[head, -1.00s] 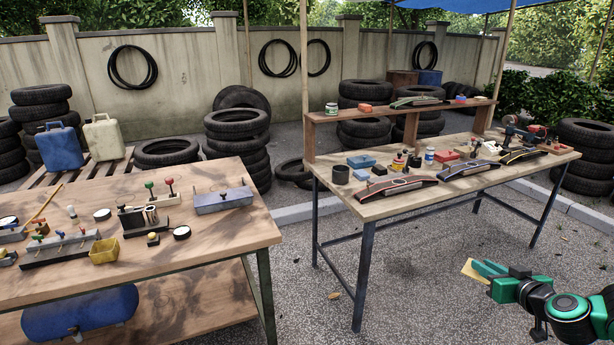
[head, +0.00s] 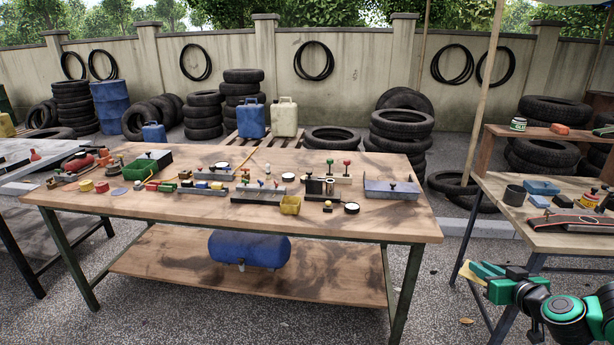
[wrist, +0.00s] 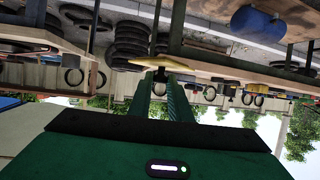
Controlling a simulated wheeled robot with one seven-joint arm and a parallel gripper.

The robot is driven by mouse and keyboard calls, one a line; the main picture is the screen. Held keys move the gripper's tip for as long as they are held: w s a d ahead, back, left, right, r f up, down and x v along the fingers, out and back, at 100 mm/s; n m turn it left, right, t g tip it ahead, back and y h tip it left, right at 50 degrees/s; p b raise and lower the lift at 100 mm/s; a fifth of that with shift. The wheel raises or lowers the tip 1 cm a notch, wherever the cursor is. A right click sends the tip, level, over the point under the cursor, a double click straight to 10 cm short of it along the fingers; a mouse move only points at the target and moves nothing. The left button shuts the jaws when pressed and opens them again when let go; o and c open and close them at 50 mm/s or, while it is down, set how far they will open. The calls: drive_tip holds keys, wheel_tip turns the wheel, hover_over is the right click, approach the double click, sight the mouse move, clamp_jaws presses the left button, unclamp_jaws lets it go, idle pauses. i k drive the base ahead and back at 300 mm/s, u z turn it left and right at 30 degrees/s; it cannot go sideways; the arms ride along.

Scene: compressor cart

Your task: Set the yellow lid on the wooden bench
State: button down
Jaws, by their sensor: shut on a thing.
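My gripper (head: 482,270) is at the lower right of the head view, shut on the yellow lid (head: 468,276). The lid is a thin pale-yellow piece, mostly hidden by the fingers. In the wrist view the lid (wrist: 138,66) shows nearly edge-on at the fingertips. The wooden bench (head: 390,222) stands in the middle of the head view, with dark-green legs and a lower shelf. My gripper and the lid are in front of and to the right of this bench, apart from its top.
A blue tank (head: 250,249) is below. Another wooden-topped table (head: 545,240) stands right; a grey table (head: 15,215) stands left.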

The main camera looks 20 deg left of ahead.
sight(394, 214)
drive_tip(key=u, duration=0.3)
drive_tip(key=i, duration=1)
drive_tip(key=z, duration=0.05)
